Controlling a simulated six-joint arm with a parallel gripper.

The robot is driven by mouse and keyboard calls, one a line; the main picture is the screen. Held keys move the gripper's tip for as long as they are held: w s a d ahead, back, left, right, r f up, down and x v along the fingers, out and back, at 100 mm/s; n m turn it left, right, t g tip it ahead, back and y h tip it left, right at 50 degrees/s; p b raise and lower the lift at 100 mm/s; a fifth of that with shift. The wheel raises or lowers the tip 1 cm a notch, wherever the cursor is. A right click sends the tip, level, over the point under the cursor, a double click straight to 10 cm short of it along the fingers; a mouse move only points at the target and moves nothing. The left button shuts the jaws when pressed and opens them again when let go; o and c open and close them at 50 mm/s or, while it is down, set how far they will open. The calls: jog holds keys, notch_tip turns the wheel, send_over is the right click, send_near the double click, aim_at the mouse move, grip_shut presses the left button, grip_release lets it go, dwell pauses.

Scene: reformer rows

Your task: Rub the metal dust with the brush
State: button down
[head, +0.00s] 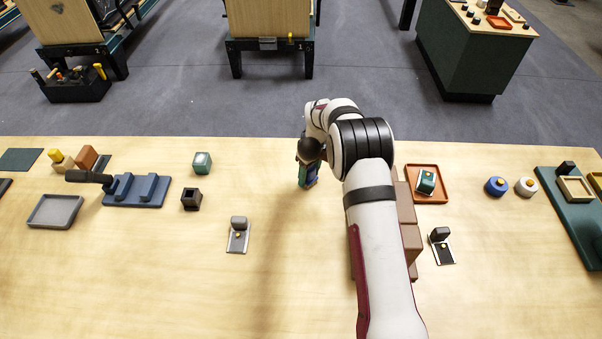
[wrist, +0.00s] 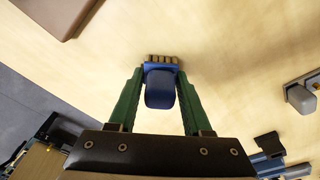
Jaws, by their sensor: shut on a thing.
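My gripper (wrist: 160,85) has green fingers and is shut on a blue brush (wrist: 160,92). The brush's short tan bristles show beyond the blue body in the wrist view. In the head view, my gripper (head: 308,172) is over the back middle of the wooden table, with a bit of blue at its tip. I cannot tell whether the bristles touch the table. I cannot make out any metal dust in either view; my arm hides part of the table.
Brown blocks (head: 409,235) stand partly behind my arm. Left are a grey tray (head: 43,222), a blue rack (head: 135,201), a black cup (head: 191,203) and a small grey bracket (head: 239,243). An orange tray (head: 440,197) is right. Bare table lies left of my arm.

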aim_at(318, 182)
jog(key=shift+d+r, duration=0.1)
jog(key=shift+d, duration=1.4)
notch_tip(318, 182, up, 8)
